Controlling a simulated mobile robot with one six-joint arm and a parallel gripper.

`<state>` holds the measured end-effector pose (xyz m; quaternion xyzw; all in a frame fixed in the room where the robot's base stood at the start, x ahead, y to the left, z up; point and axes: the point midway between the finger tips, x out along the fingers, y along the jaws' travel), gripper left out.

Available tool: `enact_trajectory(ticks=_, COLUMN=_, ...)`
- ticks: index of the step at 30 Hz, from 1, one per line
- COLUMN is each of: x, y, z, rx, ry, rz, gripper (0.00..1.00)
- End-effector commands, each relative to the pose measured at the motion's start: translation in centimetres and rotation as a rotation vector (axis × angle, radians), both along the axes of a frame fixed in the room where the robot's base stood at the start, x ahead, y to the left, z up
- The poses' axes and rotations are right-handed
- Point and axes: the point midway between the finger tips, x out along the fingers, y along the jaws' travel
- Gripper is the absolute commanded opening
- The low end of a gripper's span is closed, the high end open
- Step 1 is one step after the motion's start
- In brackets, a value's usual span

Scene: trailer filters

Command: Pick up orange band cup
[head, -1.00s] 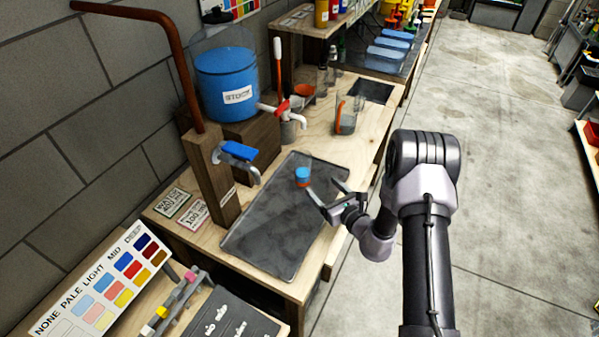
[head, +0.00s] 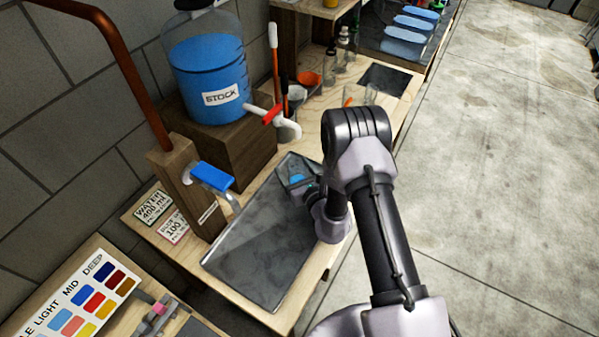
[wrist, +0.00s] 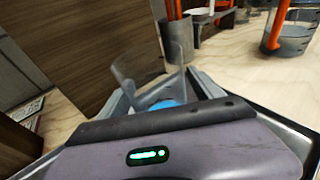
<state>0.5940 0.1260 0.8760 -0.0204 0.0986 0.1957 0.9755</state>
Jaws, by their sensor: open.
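The small cup with blue liquid (head: 297,179) is on the dark tray (head: 250,262), near its far right end. Its orange band is hidden now. In the wrist view the blue (wrist: 165,104) shows low between my fingers, mostly covered by the gripper body. My gripper (head: 293,184) is open and down at the cup, with its fingers on either side in the wrist view (wrist: 160,82). I cannot tell whether they touch the cup. A clear container with an orange strip (wrist: 290,38) stands farther back on the bench.
The stock jug (head: 208,80) stands on a wooden block (head: 225,145) left of the gripper, with a red-handled tap (head: 273,114). A blue-handled tap (head: 213,177) overhangs the tray's left side. The tray's near part is clear.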

Motion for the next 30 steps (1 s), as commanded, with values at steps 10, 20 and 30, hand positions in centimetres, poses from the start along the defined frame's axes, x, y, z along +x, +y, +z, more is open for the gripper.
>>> enact_trajectory(ticks=10, x=0.0, y=0.0, z=0.0, rx=0.000, ry=0.000, rz=0.000, gripper=0.27)
enact_trajectory(ticks=20, x=0.0, y=0.0, z=0.1, rx=0.000, ry=-0.001, rz=0.000, gripper=0.00)
enact_trajectory(ticks=30, x=0.1, y=-0.1, z=2.2, rx=0.002, ry=-0.001, rz=0.000, gripper=0.00)
